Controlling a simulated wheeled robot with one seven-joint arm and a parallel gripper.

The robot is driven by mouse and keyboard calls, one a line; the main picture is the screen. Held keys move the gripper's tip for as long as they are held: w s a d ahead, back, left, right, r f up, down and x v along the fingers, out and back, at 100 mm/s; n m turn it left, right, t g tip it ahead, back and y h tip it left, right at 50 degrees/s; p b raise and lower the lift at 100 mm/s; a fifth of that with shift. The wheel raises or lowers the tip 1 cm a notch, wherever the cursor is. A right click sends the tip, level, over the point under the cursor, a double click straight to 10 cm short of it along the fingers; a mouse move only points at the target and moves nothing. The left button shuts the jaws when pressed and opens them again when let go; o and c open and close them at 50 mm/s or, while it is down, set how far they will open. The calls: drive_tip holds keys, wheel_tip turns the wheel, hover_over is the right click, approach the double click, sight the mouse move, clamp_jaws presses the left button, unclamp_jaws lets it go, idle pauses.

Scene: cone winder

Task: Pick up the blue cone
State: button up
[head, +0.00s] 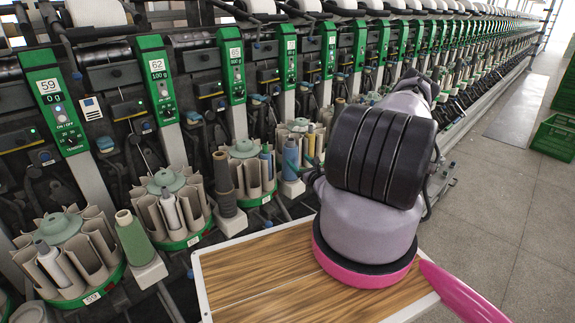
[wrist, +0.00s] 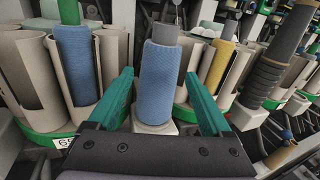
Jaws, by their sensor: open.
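A blue cone (wrist: 158,88) stands upright on a small white block, with a grey tube top showing above its yarn. In the head view this blue cone (head: 291,158) stands just left of my arm. My gripper (wrist: 158,77) is open, its two green fingers on either side of the cone in the picture, with gaps on both sides. I cannot tell how far the fingertips reach along the cone. My gripper is hidden behind my arm in the head view. A second blue cone (wrist: 76,68) sits in the round magazine at left.
A yellow cone (wrist: 222,62) sits in a beige magazine just right. A dark ribbed post (wrist: 265,78) stands further right.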

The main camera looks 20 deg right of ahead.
sight(293, 155)
drive_tip(key=w, duration=0.8)
drive_tip(key=shift+w+f, duration=0.35)
drive_tip(key=shift+w, duration=0.05)
drive_tip(key=c, duration=1)
